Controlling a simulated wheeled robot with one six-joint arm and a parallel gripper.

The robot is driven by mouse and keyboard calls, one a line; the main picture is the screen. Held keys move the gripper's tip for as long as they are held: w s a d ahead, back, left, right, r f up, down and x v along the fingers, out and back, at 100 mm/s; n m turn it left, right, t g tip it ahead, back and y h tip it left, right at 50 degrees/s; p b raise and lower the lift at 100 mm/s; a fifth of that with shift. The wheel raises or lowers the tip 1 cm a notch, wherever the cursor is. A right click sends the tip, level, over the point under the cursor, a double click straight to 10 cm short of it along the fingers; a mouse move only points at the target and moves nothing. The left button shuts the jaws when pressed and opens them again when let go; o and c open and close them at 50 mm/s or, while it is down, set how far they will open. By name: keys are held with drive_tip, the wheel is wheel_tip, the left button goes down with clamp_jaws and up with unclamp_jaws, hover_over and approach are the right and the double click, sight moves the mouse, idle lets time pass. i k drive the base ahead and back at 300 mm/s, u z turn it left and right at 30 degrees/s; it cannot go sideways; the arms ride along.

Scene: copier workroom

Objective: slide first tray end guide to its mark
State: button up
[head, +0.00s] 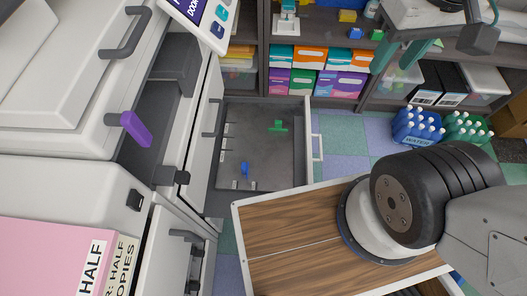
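The pulled-out paper tray (228,187) of the copier is low in the middle of the head view, with a dark grey floor. A green guide (278,125) stands toward its far right part. A smaller blue guide (245,170) stands nearer, left of the middle. Small marks show on the tray's left floor, too small to read. I cannot tell which mark belongs to which guide. My gripper (402,62) appears at the upper right, its teal fingers apart and seemingly empty. It is well to the right of the tray and touches neither guide.
The copier body (60,185) fills the left, with a purple lever (135,128). A shelf with coloured paper packs (318,72) stands behind. Blue (417,128) and green (466,130) bottle crates are on the floor at right. Checkered floor (345,140) shows right of the tray.

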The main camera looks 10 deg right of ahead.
sight(278, 124)
drive_tip(key=u, duration=0.3)
drive_tip(key=k, duration=1.1)
drive_tip(key=z, duration=1.65)
drive_tip(key=i, duration=1.7)
drive_tip(key=u, duration=2.3)
